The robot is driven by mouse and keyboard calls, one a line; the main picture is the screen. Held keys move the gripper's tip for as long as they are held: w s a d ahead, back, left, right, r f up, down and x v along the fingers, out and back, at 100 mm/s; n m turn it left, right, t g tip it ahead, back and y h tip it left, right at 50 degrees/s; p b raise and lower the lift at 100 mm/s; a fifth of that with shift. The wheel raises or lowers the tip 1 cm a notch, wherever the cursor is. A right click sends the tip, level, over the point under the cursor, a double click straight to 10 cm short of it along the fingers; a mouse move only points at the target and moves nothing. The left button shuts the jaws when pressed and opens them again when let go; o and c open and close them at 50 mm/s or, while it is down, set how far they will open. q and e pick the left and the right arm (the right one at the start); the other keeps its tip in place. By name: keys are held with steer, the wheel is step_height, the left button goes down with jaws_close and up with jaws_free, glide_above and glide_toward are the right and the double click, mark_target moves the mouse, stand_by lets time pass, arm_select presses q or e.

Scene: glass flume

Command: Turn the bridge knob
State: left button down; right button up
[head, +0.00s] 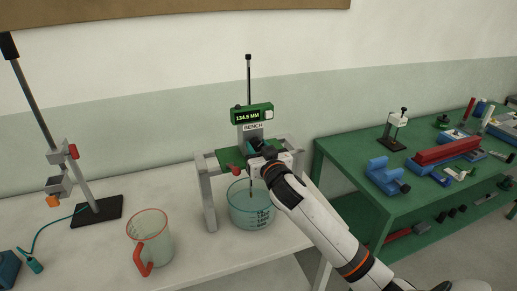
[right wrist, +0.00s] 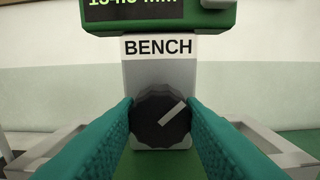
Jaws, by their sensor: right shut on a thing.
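The black faceted knob (right wrist: 159,120) sits on the front of a grey block labelled BENCH, and its white pointer line slants to the upper right. My right gripper (right wrist: 160,108) is shut on the knob, with a teal finger pad at its left and right sides. In the head view my right gripper (head: 256,147) reaches the bridge from the lower right and largely hides the knob. My left gripper is not in view.
A beaker of bluish liquid (head: 247,212) stands under the bridge. A clear jug (head: 154,235) with a red handle and a clamp stand (head: 95,212) are to the left. A green bench (head: 345,153) with tools is on the right.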

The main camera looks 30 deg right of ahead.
steer(key=m, duration=0.3)
steer(key=shift+m, duration=0.3)
steer(key=o, duration=1)
steer(key=b+v, duration=0.3)
steer(key=v, duration=0.9)
